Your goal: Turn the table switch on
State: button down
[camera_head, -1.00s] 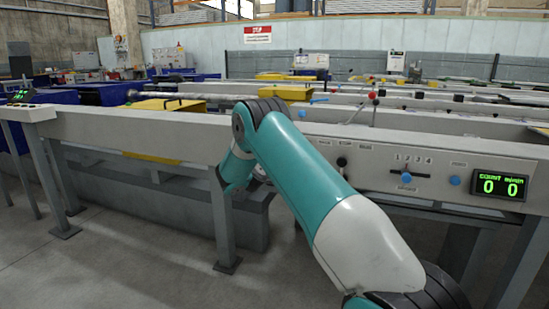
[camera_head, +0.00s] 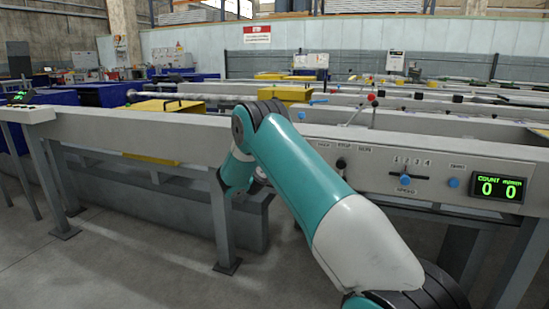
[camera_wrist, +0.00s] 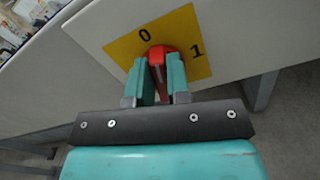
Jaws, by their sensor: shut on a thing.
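The table switch has a red handle (camera_wrist: 157,53) on a yellow plate (camera_wrist: 185,28) marked 0 and 1, seen in the wrist view. The handle points up, between the two marks. My gripper (camera_wrist: 158,72) is shut on the red handle, with one teal finger on each side of it. The lower part of the handle and part of the plate are hidden by the fingers. In the head view my arm hides the switch and the gripper.
The grey table beam (camera_head: 140,130) runs across the head view. A control panel on it carries a speed slider (camera_head: 405,180), a blue button (camera_head: 454,183) and a counter display (camera_head: 498,188) reading 0 0. Table legs (camera_head: 226,225) stand below; floor in front is clear.

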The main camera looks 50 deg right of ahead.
jog(key=shift+s+d+f+m+b, duration=0.1)
jog(key=shift+s+f+m+b, duration=0.4)
jog(key=shift+m, duration=1.95)
jog(key=shift+w+d+f+m+b, duration=0.15)
jog(key=shift+m+b, duration=0.7)
jog(key=shift+m, duration=1.65)
jog(key=shift+s+f+m+b, duration=0.35)
jog(key=shift+m+b, duration=0.35)
jog(key=shift+m, duration=1.75)
jog(key=c, duration=1.1)
grip_release()
jog(key=shift+r, duration=0.1)
jog(key=shift+a, duration=0.1)
